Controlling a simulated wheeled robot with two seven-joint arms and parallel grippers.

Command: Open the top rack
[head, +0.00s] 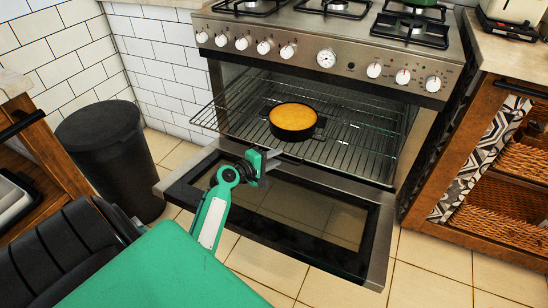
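The oven (330,82) stands open, its door (215,160) folded down flat toward me. A wire rack (350,150) sits inside the oven, its front edge and left corner reaching out past the opening. A round dark pan with a golden top (293,117) rests on the rack. My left gripper (268,160) is at the rack's front edge, just in front of the pan and above the door. The fingers are small and partly hidden by the wrist, so I cannot tell whether they hold the rack. My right gripper is out of view.
A black bin (108,155) stands left of the oven. A wooden cabinet with wicker baskets (510,190) is at the right, a patterned cloth (470,165) hanging in it. The stove top with knobs (325,58) is above. Tiled floor (440,270) is clear at front right.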

